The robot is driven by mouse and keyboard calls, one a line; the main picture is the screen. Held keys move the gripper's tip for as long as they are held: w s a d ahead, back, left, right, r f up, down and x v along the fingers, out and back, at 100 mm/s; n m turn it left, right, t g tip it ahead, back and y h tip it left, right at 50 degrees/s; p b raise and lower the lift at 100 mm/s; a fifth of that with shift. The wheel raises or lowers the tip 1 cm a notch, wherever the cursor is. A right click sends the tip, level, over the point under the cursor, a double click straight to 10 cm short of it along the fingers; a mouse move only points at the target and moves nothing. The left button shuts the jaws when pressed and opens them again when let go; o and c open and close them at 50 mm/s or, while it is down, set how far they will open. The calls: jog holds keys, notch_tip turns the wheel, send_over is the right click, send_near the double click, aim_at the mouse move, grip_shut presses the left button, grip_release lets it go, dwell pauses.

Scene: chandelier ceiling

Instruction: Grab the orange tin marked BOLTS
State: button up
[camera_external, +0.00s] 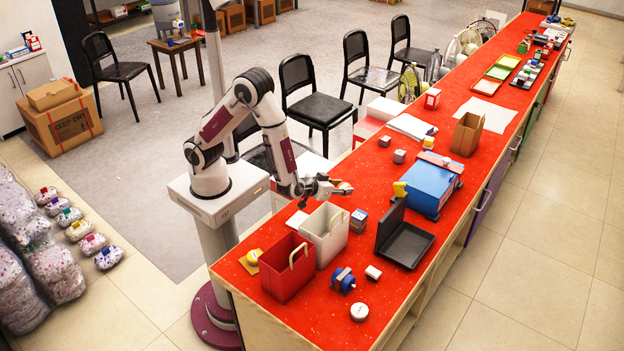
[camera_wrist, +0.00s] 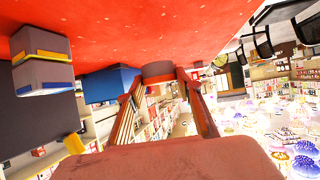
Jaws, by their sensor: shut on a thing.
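My gripper (camera_external: 333,189) reaches over the red counter beside the cream bin, jaws pointing right. In the wrist view its two fingers (camera_wrist: 163,88) are shut on a round, brownish-orange thing, probably the orange tin (camera_wrist: 158,70). In the external view a small orange patch of the tin (camera_external: 344,187) shows at the fingertips. The fingers hide part of it, and no BOLTS marking can be read. I cannot tell whether it touches the counter.
The cream bin (camera_external: 326,236) and red bin (camera_external: 288,268) stand close by the gripper. A small striped box (camera_external: 358,220) is just in front. A blue toolbox (camera_external: 428,187) and black open case (camera_external: 405,243) stand to the right.

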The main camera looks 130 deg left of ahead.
jog(key=shift+r, duration=2.15)
